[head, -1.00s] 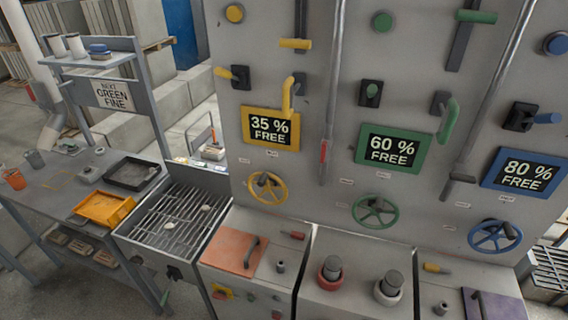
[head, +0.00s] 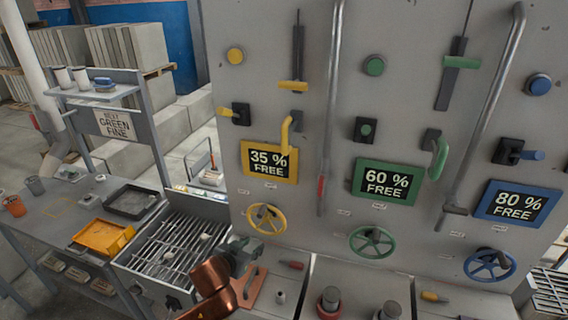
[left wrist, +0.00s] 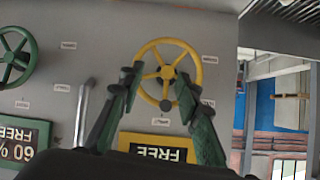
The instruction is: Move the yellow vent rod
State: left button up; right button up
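The yellow vent rod appears to be the yellow crossbar (head: 292,87) on a thin upright rod, high on the left of the grey panel in the head view. My left gripper (head: 243,250) is low in front of the panel, below the yellow handwheel (head: 266,218) and well below the crossbar. In the left wrist view its two green fingers (left wrist: 157,80) stand apart with nothing held. The yellow wheel (left wrist: 168,72) shows behind and between the fingertips; the gap to it is unclear. The crossbar is outside the wrist view. My right gripper is not in view.
Near the crossbar are a yellow hooked lever (head: 287,133), a small yellow switch (head: 229,112) and the 35 % sign (head: 269,162). A grey pipe (head: 328,110) runs upright to its right. A slatted grate (head: 172,250) stands at lower left.

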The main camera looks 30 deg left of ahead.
pick_arm(q)
jog(key=w+d+r+t, duration=0.1)
jog(key=w+r+t, duration=0.15)
jog(key=r, duration=0.95)
jog(key=w+d+r+t, duration=0.1)
jog(key=w+r+t, duration=0.15)
jog(key=r, duration=0.85)
jog(key=t+h+p, duration=0.1)
jog(key=t+h, duration=0.1)
send_near(282, 135)
jog(key=w, duration=0.3)
jog(key=w+p, duration=0.1)
jog(key=p, duration=0.1)
jog(key=w+p, duration=0.2)
jog(key=p, duration=0.1)
jog(key=shift+d+r+p, duration=0.1)
jog(key=shift+r+p, duration=0.25)
jog(key=w, duration=0.4)
jog(key=shift+f+p, duration=0.15)
jog(key=shift+p, duration=0.2)
jog(key=shift+w, duration=0.55)
jog(key=shift+f, duration=0.1)
jog(key=shift+c, duration=0.4)
grip_shut()
